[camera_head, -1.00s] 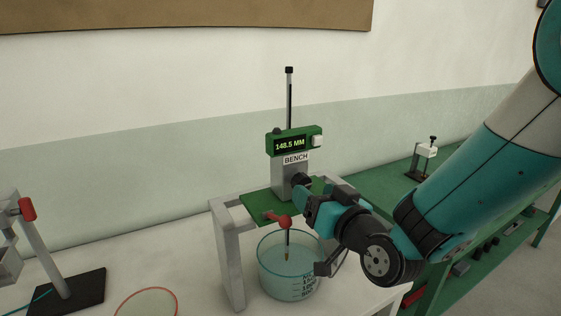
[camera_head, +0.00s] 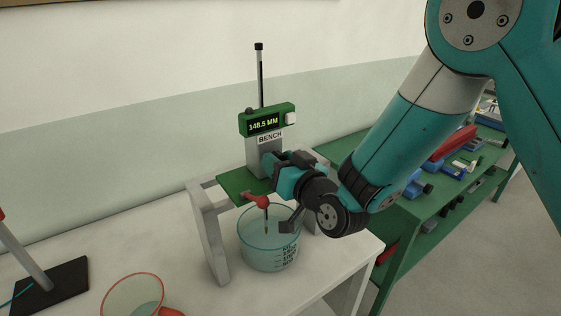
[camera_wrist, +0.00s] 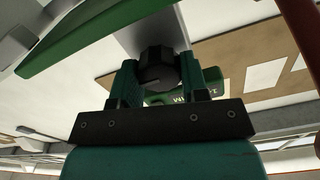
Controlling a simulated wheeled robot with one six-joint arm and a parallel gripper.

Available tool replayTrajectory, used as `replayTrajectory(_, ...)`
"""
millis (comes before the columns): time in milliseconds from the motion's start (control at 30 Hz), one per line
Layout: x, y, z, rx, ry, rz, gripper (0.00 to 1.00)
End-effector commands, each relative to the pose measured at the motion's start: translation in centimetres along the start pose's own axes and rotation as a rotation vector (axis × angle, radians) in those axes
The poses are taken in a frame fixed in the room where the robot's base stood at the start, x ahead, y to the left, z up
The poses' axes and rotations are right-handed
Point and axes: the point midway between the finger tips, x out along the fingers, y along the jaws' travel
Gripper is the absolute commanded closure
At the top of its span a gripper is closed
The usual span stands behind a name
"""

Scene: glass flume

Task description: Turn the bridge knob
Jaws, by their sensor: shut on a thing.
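The bridge (camera_head: 229,185) is a grey frame with a green top, standing on the white table over a glass beaker (camera_head: 262,250). A grey post marked BENCH rises from it, with a green display (camera_head: 266,121) reading 148.5 MM. The black knob (camera_wrist: 158,68) shows in the wrist view between the two fingers of my gripper (camera_wrist: 158,80). My gripper is shut on the knob. In the head view my gripper (camera_head: 272,165) is at the right side of the post and hides the knob.
A red-rimmed glass vessel (camera_head: 133,295) and a black stand base (camera_head: 48,286) are at the front left. A green bench (camera_head: 425,210) with tools stands at the right.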

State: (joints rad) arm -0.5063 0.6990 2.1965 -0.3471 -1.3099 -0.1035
Motion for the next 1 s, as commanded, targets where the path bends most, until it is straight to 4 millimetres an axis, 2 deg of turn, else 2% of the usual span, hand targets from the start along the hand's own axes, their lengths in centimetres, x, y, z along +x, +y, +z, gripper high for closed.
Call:
replayTrajectory(333, 0.01, 0.13, 0.0, 0.366, -0.001, 0.001, 0.83)
replayTrajectory(667, 0.0, 0.14, 0.02, 0.415, 0.0, 0.0, 0.83)
replayTrajectory(700, 0.0, 0.14, 0.02, 0.415, -0.001, 0.0, 0.57)
replayTrajectory(800, 0.0, 0.15, 0.02, 0.414, 0.0, 0.0, 0.34)
replayTrajectory(1000, 0.0, 0.13, 0.02, 0.414, 0.0, 0.0, 0.33)
